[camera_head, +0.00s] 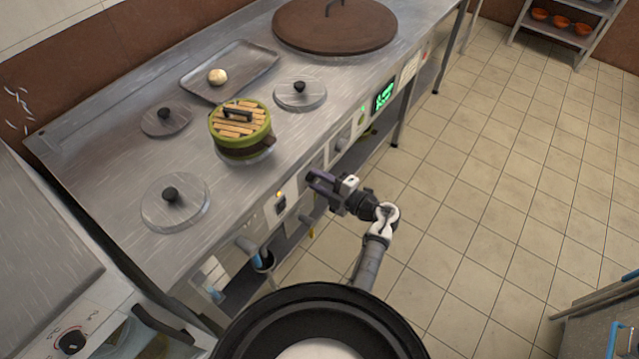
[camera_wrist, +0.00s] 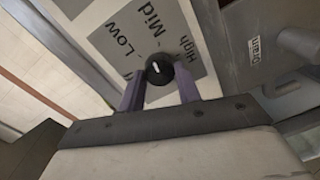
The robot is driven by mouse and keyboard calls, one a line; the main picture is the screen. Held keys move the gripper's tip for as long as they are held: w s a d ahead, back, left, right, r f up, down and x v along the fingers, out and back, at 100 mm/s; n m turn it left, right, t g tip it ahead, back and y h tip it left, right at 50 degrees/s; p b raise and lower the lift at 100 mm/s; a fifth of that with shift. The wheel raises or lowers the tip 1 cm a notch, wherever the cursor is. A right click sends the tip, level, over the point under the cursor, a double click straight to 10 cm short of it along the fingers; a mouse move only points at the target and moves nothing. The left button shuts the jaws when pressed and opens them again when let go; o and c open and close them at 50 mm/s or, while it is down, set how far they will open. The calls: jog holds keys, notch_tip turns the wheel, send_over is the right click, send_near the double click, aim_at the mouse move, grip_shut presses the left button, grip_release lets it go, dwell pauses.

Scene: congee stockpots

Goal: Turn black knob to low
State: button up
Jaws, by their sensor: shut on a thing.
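The black knob (camera_wrist: 158,69) sits on a panel with Low, Mid and High labels in the wrist view. Low is at its upper left, Mid above it and High at its upper right. A small white mark shows on the knob; which label it points to is hard to tell. My gripper (camera_wrist: 159,75) is shut on the knob, with one purple finger on each side. In the head view my gripper (camera_head: 314,180) is at the front of the steel counter and hides this knob. Another label at the lower left is mostly covered by a finger.
The steel counter (camera_head: 95,150) holds round lids, a tray (camera_head: 238,85) and a green steamer pot (camera_head: 240,140). A green display (camera_head: 384,96) is farther along its front. A Drain label (camera_wrist: 255,46) is right of the panel.

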jog(key=n+b, duration=0.2)
jog(key=n, duration=0.1)
jog(key=shift+s+f, duration=0.1)
jog(key=shift+f, duration=0.15)
jog(key=shift+n+t+b, duration=0.3)
jog(key=shift+n+b, duration=0.9)
jog(key=shift+n, duration=0.6)
jog(key=shift+r, duration=0.1)
jog(key=o, duration=1)
jog(key=b+v, duration=0.2)
jog(key=v, duration=1.1)
jog(key=shift+s+d+r, duration=0.15)
jog(key=shift+s+d, duration=0.1)
